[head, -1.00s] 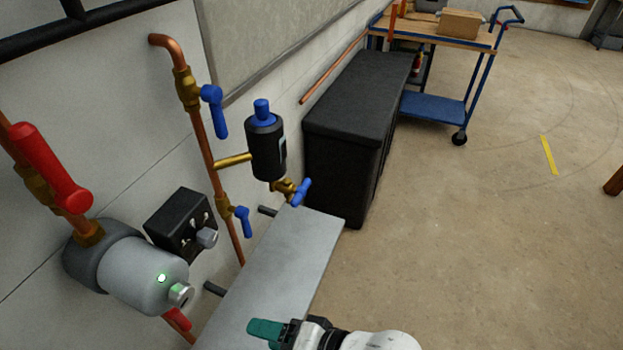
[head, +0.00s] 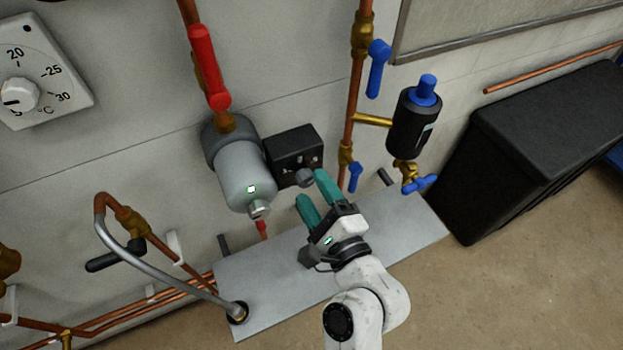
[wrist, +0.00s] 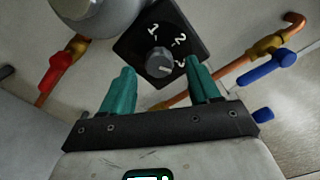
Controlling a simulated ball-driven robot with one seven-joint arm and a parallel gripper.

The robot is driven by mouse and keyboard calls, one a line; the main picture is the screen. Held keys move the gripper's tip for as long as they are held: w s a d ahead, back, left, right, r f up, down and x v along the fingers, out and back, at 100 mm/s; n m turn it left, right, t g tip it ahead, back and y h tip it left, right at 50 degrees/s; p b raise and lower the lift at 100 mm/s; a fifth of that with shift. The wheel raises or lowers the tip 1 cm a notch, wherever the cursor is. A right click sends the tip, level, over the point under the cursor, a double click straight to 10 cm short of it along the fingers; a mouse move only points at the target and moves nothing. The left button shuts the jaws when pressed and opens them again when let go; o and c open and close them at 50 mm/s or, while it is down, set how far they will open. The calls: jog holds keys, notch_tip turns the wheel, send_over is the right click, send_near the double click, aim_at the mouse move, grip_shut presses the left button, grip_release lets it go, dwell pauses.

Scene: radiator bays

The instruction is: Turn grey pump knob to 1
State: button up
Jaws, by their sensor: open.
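The grey pump (head: 243,175) is on the wall pipe, with a black control box (head: 290,147) at its right. The box's grey knob (head: 304,178) faces my gripper (head: 313,187), whose green fingers are open. In the wrist view the knob (wrist: 159,61) sits on the black box (wrist: 150,32), beyond and between the open fingertips (wrist: 160,78), with nothing held. The marks 1 and 2 show above the knob. A third mark at its right is partly hidden by the right finger. A pale pointer mark on the knob seems to face lower right, towards that mark, but it is small.
A grey shelf (head: 270,288) lies under my gripper. A red lever (head: 208,70) is above the pump, and blue-handled valves (head: 378,68) stand at the right. A black cabinet (head: 530,150) is further right. A thermostat dial (head: 25,90) is on the wall at left.

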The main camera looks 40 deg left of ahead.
jog(key=shift+x, duration=1.25)
jog(key=shift+c, duration=0.2)
jog(key=c, duration=1)
